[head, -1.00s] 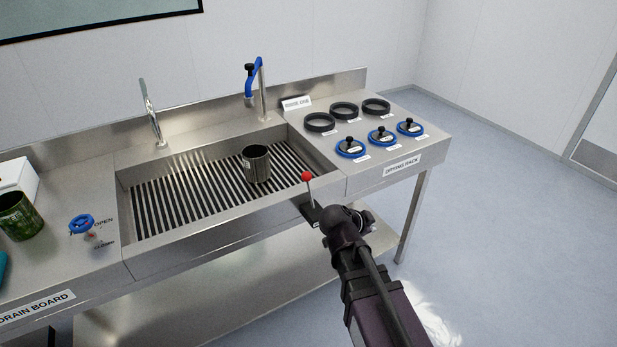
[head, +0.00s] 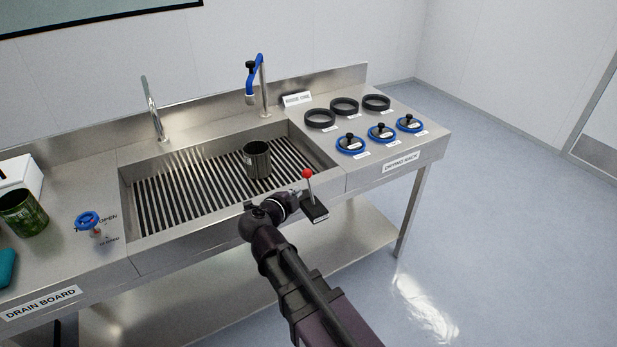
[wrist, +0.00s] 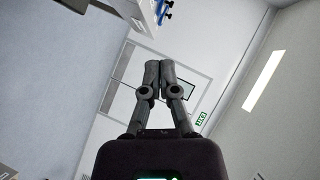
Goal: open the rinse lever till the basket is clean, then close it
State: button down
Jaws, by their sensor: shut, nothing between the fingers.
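The rinse lever, a thin rod with a red ball knob (head: 308,173), stands upright from a small dark base at the sink's front right edge. A dark metallic cylindrical basket (head: 257,161) stands upright on the sink's slatted grate; its inside is too small to judge. No water shows. A greenish, mottled basket (head: 22,214) stands on the drain board at the left. My gripper is shut and empty, its fingers (wrist: 159,72) together in the wrist view. In the head view my wrist is just left of the lever; the fingers are hard to make out there.
A spray tap with a blue handle (head: 251,78) and a plain curved tap (head: 153,110) stand behind the sink. Black rings (head: 344,105) and blue-rimmed lids (head: 382,132) sit on the drying rack. A blue valve knob (head: 88,220) is at the left.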

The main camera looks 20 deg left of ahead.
jog(key=shift+w+f, duration=0.1)
jog(key=shift+w, duration=0.05)
jog(key=b, duration=0.3)
send_near(308, 173)
jog(key=w+d, duration=0.4)
jog(key=w+a+f+b, duration=0.1)
jog(key=w+a+f, duration=0.1)
jog(key=w, duration=0.1)
jog(key=shift+f+b, duration=0.15)
jog(key=shift+b, duration=0.2)
jog(key=shift+w+a+f, duration=0.15)
jog(key=shift+w+a, duration=0.3)
jog(key=shift+a, duration=0.05)
dwell(0.4)
